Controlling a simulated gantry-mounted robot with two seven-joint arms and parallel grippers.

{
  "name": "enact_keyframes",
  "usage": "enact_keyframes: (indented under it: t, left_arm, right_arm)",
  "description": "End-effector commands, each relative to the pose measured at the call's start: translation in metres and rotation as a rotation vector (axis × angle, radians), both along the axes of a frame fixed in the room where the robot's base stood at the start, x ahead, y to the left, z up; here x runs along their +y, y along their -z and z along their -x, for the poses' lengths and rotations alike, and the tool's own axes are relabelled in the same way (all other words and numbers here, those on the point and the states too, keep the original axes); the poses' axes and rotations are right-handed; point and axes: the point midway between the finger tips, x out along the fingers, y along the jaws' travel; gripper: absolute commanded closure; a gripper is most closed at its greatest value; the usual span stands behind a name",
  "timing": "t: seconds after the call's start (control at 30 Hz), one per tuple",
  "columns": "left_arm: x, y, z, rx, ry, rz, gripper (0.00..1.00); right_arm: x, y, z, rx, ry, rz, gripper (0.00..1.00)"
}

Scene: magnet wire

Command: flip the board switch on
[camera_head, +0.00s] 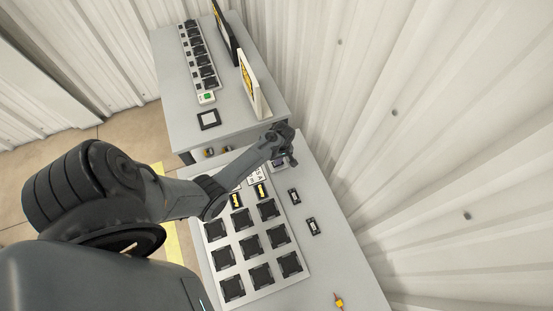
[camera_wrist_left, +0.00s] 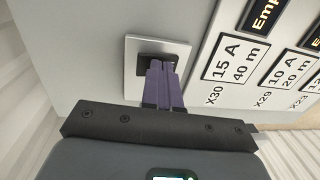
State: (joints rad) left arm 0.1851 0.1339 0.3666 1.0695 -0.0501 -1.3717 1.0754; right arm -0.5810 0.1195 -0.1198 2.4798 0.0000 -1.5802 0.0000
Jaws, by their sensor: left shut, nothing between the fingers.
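The board switch is a dark rocker on a square white plate (camera_wrist_left: 134,80) in the left wrist view. In the head view only part of it (camera_head: 277,166) shows below my left gripper. My left gripper (camera_head: 291,160) is shut and empty. In the left wrist view its purple fingers (camera_wrist_left: 163,65) are together, with their tips over the dark rocker and hiding part of it. I cannot tell whether they touch it, or which way the rocker is set. My right gripper is not in view.
Beside the switch is a white panel (camera_wrist_left: 221,94) with labels such as "15 A 40 m". The board (camera_head: 244,243) holds rows of black sockets. Two small black switches (camera_head: 312,226) sit to its right. A second grey table (camera_head: 177,70) stands behind, and a corrugated wall (camera_head: 430,150) is at the right.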

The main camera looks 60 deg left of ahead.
Motion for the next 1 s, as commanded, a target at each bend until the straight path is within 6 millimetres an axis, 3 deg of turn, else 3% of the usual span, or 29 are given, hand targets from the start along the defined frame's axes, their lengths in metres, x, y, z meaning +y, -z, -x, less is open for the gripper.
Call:
enact_keyframes:
  t: [0.27, 0.47, 0.8, 1.0]
  left_arm:
    - [0.0, -0.001, 0.0, 0.0, 0.0, 0.0, 1.0]
    - [0.0, -0.011, 0.0, 0.0, 0.001, 0.0, 1.0]
    - [-0.001, -0.051, 0.002, 0.0, 0.004, 0.0, 1.0]
    - [0.0, -0.085, 0.008, -0.002, 0.004, 0.0, 1.0]
  right_arm:
    - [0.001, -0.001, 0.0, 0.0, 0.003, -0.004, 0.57]
    - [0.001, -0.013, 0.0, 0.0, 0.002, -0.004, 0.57]
    - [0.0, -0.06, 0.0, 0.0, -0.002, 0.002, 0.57]
    - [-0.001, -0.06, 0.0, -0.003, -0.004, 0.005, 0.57]
